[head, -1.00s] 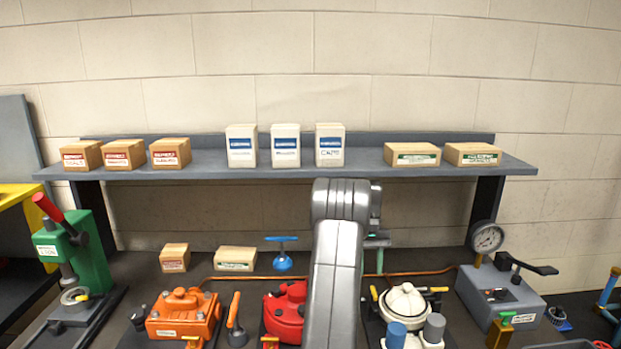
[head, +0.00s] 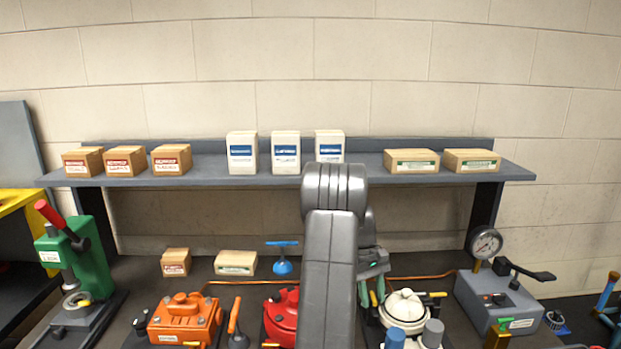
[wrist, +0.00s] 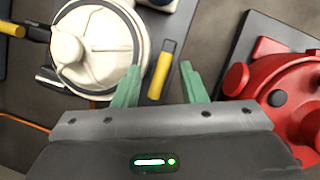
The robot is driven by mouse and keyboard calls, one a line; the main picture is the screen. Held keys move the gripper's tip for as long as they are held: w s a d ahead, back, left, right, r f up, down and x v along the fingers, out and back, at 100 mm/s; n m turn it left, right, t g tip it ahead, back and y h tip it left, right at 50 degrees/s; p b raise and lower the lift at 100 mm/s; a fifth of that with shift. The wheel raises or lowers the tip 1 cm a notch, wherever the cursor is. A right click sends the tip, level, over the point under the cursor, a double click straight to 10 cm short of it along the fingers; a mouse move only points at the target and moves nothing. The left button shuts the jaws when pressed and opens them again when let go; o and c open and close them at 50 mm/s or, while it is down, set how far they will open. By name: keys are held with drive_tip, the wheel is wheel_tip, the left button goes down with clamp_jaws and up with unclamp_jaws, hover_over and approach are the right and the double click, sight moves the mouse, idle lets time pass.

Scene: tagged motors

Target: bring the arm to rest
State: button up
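My arm (head: 333,240) rises in the middle of the head view and covers part of the bench. My gripper (head: 372,292) hangs just right of the arm, above the bench near the white motor, with its green fingers pointing down. In the wrist view my gripper (wrist: 160,82) has its two green fingers apart with nothing held between them. The white motor (wrist: 92,45) lies below and to the left there, and the red motor (wrist: 278,98) to the right. A yellow handle (wrist: 161,70) shows between the fingers, below them.
An orange motor (head: 185,318) stands left on the bench. A green press (head: 85,260) is at far left, a grey gauge box (head: 500,298) at right. Two small boxes (head: 235,262) sit under the shelf (head: 210,175), which carries several boxes.

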drive_tip(key=shift+n+t+h, duration=0.4)
drive_tip(key=shift+n, duration=0.9)
drive_tip(key=shift+s+a+r, duration=0.1)
